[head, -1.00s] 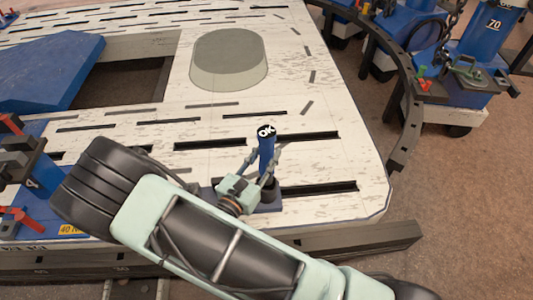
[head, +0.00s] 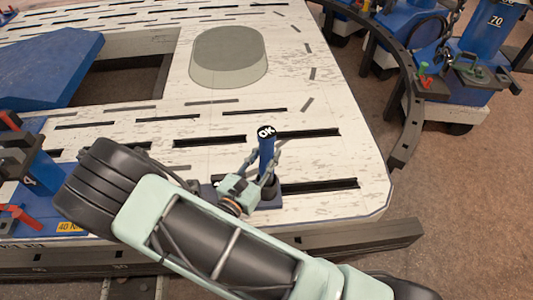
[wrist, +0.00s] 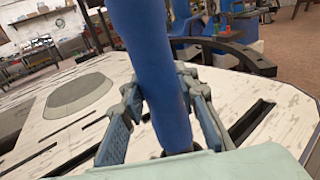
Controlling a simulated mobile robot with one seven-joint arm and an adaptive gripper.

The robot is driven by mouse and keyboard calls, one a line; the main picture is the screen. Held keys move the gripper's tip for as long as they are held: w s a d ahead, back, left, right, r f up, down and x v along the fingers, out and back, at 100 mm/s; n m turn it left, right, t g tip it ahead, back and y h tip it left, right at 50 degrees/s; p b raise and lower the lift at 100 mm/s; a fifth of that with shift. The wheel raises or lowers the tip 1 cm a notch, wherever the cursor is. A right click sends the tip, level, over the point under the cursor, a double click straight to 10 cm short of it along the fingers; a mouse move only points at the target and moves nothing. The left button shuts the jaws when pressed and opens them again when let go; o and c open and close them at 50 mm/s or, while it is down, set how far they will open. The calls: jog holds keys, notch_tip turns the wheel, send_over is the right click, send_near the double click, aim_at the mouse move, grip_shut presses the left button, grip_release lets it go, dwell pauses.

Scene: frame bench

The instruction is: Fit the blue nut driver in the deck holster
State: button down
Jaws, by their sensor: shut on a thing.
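The blue nut driver (head: 267,150) stands about upright, with a black top marked "OK". My gripper (head: 265,163) is shut on its blue handle. In the wrist view the handle (wrist: 158,75) runs between the two fingers of my gripper (wrist: 165,112). The deck holster (head: 269,200), a dark blue base with a black cup, sits on the white deck directly under the driver. The driver's lower end is hidden by the cup and my gripper, so I cannot tell how deep it sits.
The white slotted deck (head: 330,165) is clear around the holster. A raised grey oval pad (head: 229,57) lies behind it. A blue panel (head: 45,72) and red-handled clamps (head: 22,215) are at left. A dark curved rail (head: 408,130) runs past the right edge.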

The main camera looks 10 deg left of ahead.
jog(key=shift+f+b, duration=2.4)
jog(key=shift+f, duration=1.15)
jog(key=c, duration=1.4)
grip_release()
jog(key=shift+f, duration=0.15)
jog(key=v, duration=1.2)
